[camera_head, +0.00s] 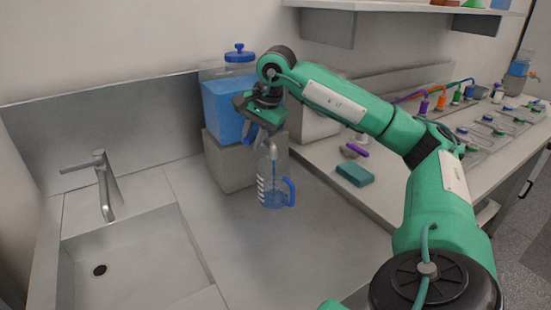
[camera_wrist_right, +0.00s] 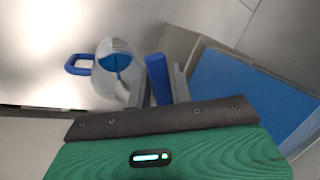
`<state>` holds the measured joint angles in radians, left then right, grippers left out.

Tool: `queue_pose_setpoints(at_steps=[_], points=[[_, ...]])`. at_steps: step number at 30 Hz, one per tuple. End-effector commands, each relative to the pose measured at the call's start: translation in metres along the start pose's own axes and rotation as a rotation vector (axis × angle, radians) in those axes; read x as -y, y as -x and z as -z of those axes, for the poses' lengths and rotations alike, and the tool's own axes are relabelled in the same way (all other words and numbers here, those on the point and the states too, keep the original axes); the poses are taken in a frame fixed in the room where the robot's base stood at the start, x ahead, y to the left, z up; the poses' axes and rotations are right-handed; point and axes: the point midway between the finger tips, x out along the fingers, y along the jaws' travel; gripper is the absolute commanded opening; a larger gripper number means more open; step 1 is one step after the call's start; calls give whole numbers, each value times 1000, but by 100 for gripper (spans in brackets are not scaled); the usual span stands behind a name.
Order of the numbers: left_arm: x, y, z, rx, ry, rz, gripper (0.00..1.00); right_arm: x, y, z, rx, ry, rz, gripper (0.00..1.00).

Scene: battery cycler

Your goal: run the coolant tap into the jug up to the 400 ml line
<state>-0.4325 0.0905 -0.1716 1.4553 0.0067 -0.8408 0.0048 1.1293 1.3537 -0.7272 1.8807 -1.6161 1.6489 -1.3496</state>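The clear jug (camera_head: 264,189) with white marks and a blue handle (camera_head: 290,191) stands upright on the counter below the tap. Blue coolant lies in its lower part; the exact level against the marks is too small to read. The wrist view shows the jug (camera_wrist_right: 104,83) from above, with a blue stream falling into it. The coolant tank (camera_head: 224,108) stands on a grey block. My right gripper (camera_head: 262,128) is at the tap, its fingers on both sides of the blue tap lever (camera_wrist_right: 157,78), apparently touching it. My left gripper is not in view.
A sink (camera_head: 140,255) with a faucet (camera_head: 104,187) is at the left. A teal sponge (camera_head: 354,175) lies on the right bench, near several cells and coloured leads. Bare counter (camera_head: 310,245) lies in front of the jug. A shelf (camera_head: 390,7) hangs above.

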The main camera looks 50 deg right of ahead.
Motion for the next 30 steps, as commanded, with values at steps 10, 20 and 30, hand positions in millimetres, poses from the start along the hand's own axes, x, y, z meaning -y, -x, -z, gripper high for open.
queue_pose_setpoints(at_steps=[10, 20, 30], points=[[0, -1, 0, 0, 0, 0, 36, -3, 0, 1, 15, 42, -2, 21], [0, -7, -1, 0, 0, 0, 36, -18, 5, 6, 127, 345, -1, 21], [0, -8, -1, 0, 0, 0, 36, -23, 8, 6, 167, 457, -2, 21]])
